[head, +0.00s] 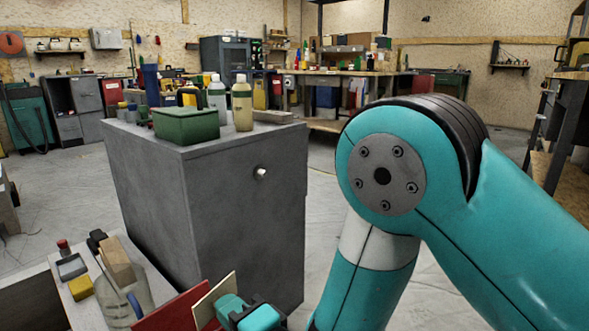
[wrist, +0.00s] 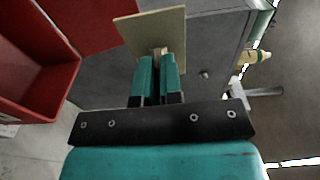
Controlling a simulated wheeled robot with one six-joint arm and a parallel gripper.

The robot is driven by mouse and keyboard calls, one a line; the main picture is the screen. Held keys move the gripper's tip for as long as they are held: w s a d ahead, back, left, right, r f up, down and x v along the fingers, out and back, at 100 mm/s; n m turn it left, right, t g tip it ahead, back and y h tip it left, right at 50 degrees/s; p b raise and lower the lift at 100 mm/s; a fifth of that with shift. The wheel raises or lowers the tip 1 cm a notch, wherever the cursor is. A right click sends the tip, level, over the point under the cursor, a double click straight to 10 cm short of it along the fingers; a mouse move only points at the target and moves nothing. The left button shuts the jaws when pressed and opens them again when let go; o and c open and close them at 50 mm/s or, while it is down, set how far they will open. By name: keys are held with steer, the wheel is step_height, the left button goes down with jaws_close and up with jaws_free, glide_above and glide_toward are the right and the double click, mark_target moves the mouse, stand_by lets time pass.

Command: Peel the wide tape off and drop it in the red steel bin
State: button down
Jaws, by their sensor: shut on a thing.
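My gripper (wrist: 160,62) is shut on the wide tape (wrist: 148,28), a stiff, flat, tan square with a small tab between the fingertips. The tape stands out beyond the fingers in the wrist view. In the head view the tape (head: 214,298) shows as a pale slanted sheet beside my teal gripper (head: 232,305) at the bottom edge. The red steel bin (wrist: 62,70) is open-topped and lies left of my gripper in the wrist view, apart from it. In the head view a red panel (head: 172,310), likely part of the bin, stands just left of the tape.
A grey cabinet (head: 245,215) stands close behind my gripper, with a green box (head: 186,125) and bottles (head: 242,103) on top. A cluttered low bench (head: 75,290) with a clear jug (head: 125,300) is at lower left. Open floor lies right of the cabinet.

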mark_target(208, 319)
steer(key=shift+s+a+f+n+g+y+b, duration=0.45)
steer(key=shift+s+a+f+b, duration=0.2)
steer(key=shift+s+a+f, duration=0.25)
step_height(208, 319, down, 6)
steer(key=b, duration=0.5)
steer(key=shift+r, duration=0.25)
steer(key=c, duration=1.2)
jaws_free()
steer(key=shift+s, duration=0.1)
